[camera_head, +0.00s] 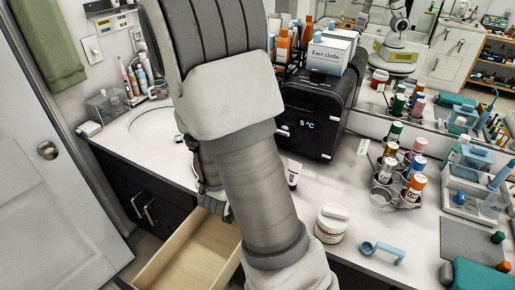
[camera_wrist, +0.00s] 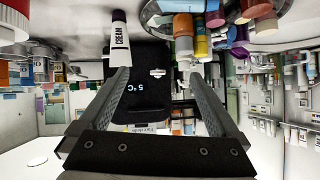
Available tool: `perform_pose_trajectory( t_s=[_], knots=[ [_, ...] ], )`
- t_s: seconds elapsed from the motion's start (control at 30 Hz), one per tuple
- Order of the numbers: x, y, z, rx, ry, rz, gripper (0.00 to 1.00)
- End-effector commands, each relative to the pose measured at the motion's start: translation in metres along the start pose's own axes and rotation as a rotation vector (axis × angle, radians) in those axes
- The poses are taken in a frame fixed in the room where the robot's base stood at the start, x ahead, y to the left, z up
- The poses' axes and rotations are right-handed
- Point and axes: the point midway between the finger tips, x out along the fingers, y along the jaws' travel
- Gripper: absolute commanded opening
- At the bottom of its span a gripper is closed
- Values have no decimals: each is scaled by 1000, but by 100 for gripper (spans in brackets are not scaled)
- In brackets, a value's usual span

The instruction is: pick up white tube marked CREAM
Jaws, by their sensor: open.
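The white tube marked CREAM (camera_wrist: 118,42) shows at the upper left of the wrist view, which looks upside down. It stands upright on its dark cap on the counter, in front of the black mini fridge. In the head view the tube (camera_head: 294,171) is just right of my arm. My gripper (camera_wrist: 159,76) is open with nothing between its fingers. The tube lies ahead of the left-hand fingertip in the wrist view, off the middle of the gap. In the head view my gripper (camera_head: 213,201) is mostly hidden behind my arm, over the counter's front edge.
The black fridge (camera_head: 311,123) stands behind the tube. To the right are a white lidded tub (camera_head: 331,224), a blue scoop (camera_head: 382,250) and a wire holder with several bottles (camera_head: 398,188). An open wooden drawer (camera_head: 186,262) juts out below the counter.

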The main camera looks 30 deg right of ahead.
Motion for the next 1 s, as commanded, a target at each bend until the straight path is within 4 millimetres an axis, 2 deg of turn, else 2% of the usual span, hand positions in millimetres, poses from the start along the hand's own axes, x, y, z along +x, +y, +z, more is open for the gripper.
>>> perform_pose_trajectory(
  t_s=[0.1,0.3,0.8,1.0],
  knots=[
    [7,28,-6,-26,91,102,98],
    [9,51,-14,-50,177,180,98],
    [36,58,-16,-48,189,186,98],
    [78,68,-28,-52,187,193,98]
  ],
)
